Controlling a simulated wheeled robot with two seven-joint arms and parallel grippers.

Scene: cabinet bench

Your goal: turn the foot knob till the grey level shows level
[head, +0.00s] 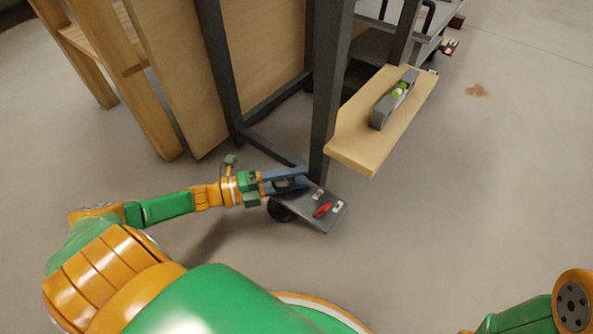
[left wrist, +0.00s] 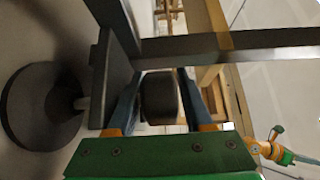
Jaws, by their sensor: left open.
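The grey level (head: 381,112) lies on a wooden board (head: 352,150), with a yellow-green vial. Its bubble is too small to read. My left gripper (head: 304,178) is at the foot of the dark frame, by a dark plate (head: 312,217) with a red mark. In the left wrist view, the open blue fingers of my left gripper (left wrist: 158,85) stand either side of a dark cylindrical knob (left wrist: 160,100). I cannot tell whether they touch it. A black round foot pad (left wrist: 42,105) shows beside it. My right gripper is not in view.
Dark frame posts (head: 327,90) rise close beside my left gripper. A wooden panel and wooden legs (head: 150,110) stand behind it at the left. The wooden board juts out above and to the right. Open concrete floor (head: 460,200) lies at the right.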

